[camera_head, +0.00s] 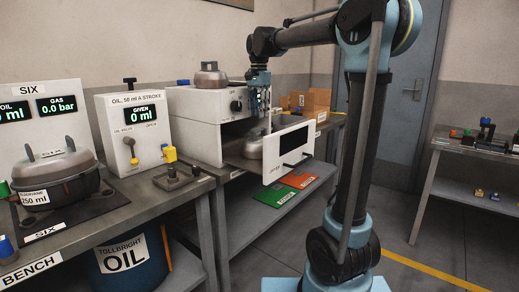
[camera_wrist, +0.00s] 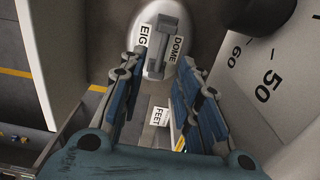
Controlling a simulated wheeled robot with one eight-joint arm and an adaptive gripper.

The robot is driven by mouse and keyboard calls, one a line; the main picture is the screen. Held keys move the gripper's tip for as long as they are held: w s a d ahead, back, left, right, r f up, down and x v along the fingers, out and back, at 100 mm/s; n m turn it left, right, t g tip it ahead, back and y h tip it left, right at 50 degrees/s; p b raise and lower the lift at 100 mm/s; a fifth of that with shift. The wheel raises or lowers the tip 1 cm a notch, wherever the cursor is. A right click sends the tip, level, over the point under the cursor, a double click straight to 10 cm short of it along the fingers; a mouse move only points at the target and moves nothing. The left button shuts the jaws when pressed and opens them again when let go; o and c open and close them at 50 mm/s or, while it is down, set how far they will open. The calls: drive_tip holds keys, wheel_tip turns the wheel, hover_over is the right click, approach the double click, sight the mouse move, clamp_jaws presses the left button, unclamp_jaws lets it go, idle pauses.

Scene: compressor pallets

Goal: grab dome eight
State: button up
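A grey dome with a bar handle, labelled DOME and EIG, shows at the top of the wrist view (camera_wrist: 165,45). Its handle is framed between the fingertips, without clear contact. In the head view my gripper (camera_head: 264,100) hangs at the oven's front, above a grey dome (camera_head: 253,147) in the oven's opening, partly hidden by the white front panel. The fingers are small and hard to make out there.
The white oven (camera_head: 205,130) carries another grey dome (camera_head: 210,75) on top. Its front panel (camera_head: 288,150) stands out to the right. The wrist view shows its numbered dial (camera_wrist: 268,90) close at the right. Green and red mats lie below. An oil dispenser (camera_head: 130,140) stands left.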

sight(259, 142)
drive_tip(key=shift+w+f, duration=0.1)
drive_tip(key=shift+f, duration=4.5)
clamp_jaws()
